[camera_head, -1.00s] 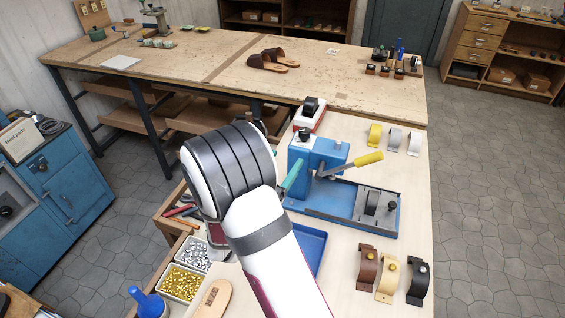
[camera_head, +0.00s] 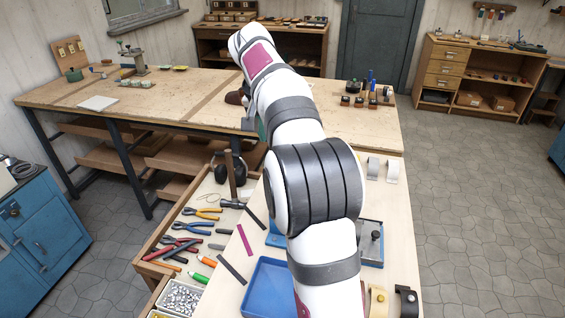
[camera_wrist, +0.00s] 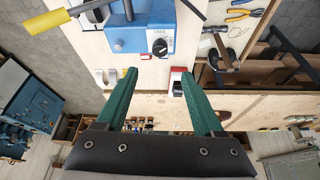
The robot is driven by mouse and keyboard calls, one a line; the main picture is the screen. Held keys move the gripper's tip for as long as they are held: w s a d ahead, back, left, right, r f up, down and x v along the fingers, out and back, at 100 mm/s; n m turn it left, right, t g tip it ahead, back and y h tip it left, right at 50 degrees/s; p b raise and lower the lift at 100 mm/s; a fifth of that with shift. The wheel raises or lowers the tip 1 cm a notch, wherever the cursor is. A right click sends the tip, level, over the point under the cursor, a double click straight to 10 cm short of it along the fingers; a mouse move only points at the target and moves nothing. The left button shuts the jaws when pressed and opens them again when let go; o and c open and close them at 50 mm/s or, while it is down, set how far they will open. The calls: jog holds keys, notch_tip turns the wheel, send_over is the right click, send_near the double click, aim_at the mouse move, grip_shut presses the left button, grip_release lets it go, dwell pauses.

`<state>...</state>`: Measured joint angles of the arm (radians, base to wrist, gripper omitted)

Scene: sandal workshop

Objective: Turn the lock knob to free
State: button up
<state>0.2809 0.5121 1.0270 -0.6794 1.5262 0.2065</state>
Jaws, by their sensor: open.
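The lock knob (camera_wrist: 160,47) is a small black knob on a white plate on the end of the blue press (camera_wrist: 130,36), near the top of the wrist view. Its exact setting is too small to read. My gripper (camera_wrist: 158,74) is open, with two green fingers spread apart and nothing between them. In the picture the knob lies just beyond the fingertips, not touched by them. In the head view my arm hides most of the press; its grey die end (camera_head: 371,243) shows to the right of the arm.
A lever with a yellow handle (camera_wrist: 47,21) sticks out from the press. A red and white device (camera_wrist: 176,80) lies near the right fingertip. A hammer (camera_wrist: 221,50) and pliers are at the right. A blue tray (camera_head: 268,287) sits on the near bench.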

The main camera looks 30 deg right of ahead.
jog(key=x, duration=1.1)
jog(key=shift+f, duration=0.25)
grip_shut()
